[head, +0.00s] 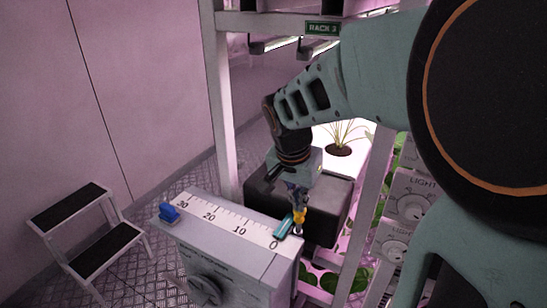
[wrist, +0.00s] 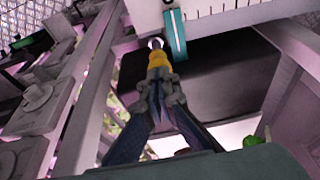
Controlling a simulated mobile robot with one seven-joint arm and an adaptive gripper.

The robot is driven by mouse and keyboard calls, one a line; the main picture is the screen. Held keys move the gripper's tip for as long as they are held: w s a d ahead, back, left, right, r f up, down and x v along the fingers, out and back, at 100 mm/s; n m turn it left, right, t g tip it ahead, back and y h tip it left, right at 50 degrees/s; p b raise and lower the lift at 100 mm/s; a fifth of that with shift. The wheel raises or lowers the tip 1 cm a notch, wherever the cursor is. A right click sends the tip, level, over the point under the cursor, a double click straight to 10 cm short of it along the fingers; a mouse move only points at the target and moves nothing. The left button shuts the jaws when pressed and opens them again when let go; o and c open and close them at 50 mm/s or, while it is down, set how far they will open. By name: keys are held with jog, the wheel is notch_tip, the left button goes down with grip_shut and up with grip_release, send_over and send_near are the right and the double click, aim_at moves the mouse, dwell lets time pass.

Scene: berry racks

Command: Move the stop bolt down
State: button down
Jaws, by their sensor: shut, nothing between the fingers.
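A grey box with a scale marked 30, 20, 10, 0 (head: 228,224) stands in front of me. A blue knob (head: 168,212) sits at its left end, near 30. A teal bar (head: 283,227) lies across the scale near 0; it also shows in the wrist view (wrist: 176,36). I cannot tell for sure which part is the stop bolt. My gripper (head: 300,216) is shut and empty, its yellow tips close to the right of the teal bar. In the wrist view, a small round pale end (wrist: 155,43) shows just beyond my fingertips (wrist: 158,60); contact is unclear.
A round dial (head: 207,288) is on the box's front. A black block (head: 265,191) stands behind the box, below my wrist. White rack posts (head: 219,110) rise behind it, and light-control panels (head: 405,205) are at the right. A step stool (head: 85,235) stands at the left.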

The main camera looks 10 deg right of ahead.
aim_at(299, 213)
notch_tip(299, 213, down, 4)
jog(key=b, duration=0.2)
jog(key=shift+b, duration=0.35)
jog(key=shift+r, duration=0.1)
jog(key=shift+r, duration=0.1)
